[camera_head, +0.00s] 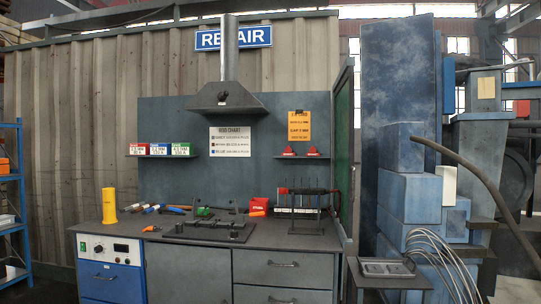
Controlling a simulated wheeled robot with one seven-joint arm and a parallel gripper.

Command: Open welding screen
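The welding screen (343,145) looks to be the dark-framed green panel at the right end of the workbench. I see it at a steep angle, so it appears as a narrow upright strip. Its lower part stands beside the bench's right edge. I cannot make out a handle on it. My gripper is not in view.
The workbench (262,235) has drawers and carries a yellow cylinder (109,206), hand tools, a dark fixture (212,229) and a rack of rods. A small side table (388,276) and blue machinery (408,195) stand right. Blue shelving (20,195) is at left.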

